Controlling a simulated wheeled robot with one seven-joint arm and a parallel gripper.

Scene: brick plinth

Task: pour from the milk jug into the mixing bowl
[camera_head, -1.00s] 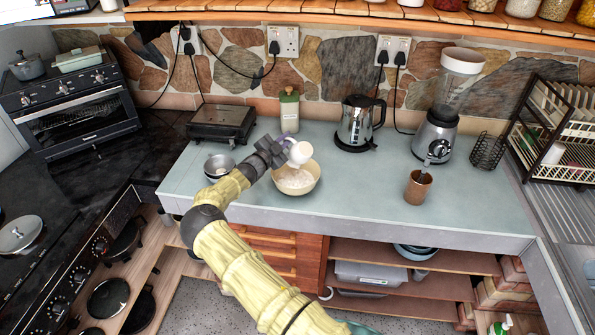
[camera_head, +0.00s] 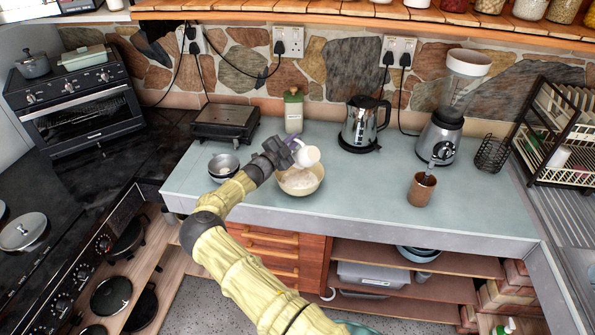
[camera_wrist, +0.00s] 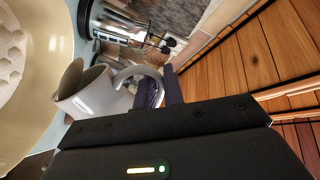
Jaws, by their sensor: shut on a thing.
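The white milk jug (camera_head: 308,156) is above the mixing bowl and tilted, its mouth toward the right. The cream mixing bowl (camera_head: 300,186) stands on the counter near its front edge, with pale contents inside. My gripper (camera_head: 286,150) is shut on the jug's handle, to the left of the jug. In the wrist view the jug (camera_wrist: 95,95) shows with its handle between my fingers (camera_wrist: 162,90). The bowl (camera_wrist: 52,45) fills the left of that view, with white lumpy contents. I cannot see any stream of milk.
A steel kettle (camera_head: 362,124), a blender (camera_head: 440,135) and a brown cup (camera_head: 422,188) stand to the right. A green-lidded bottle (camera_head: 293,110) is behind the bowl. Small nested bowls (camera_head: 223,165) stand to the left. The counter between bowl and cup is clear.

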